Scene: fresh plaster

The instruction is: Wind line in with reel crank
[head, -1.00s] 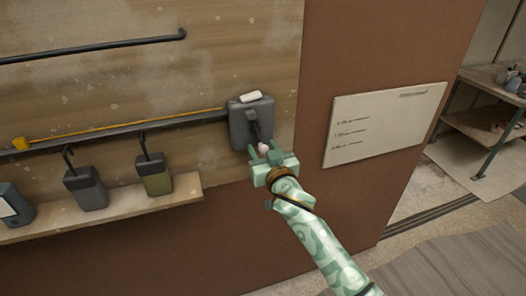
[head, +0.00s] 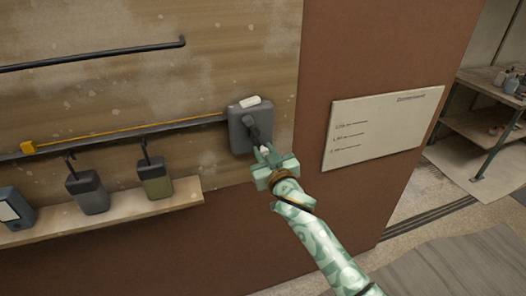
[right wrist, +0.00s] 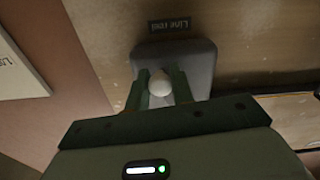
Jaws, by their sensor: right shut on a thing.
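The line reel (head: 237,137) is a dark grey box on the wall board; it also shows in the right wrist view (right wrist: 200,60). Its dark crank arm (head: 252,127) points down and to the right, ending in a pale knob (right wrist: 159,84). My right gripper (head: 267,155) is shut on the knob, with one finger on each side. The yellow line (head: 130,134) runs left from the reel along a dark rail to a yellow block (head: 28,147). My left gripper is not in view.
A shelf (head: 120,218) below the rail holds a grey hooked box (head: 88,193), an olive hooked box (head: 156,179) and a blue-grey box (head: 14,208). A dark bar (head: 90,55) is above. A written board (head: 385,122) hangs right of the reel.

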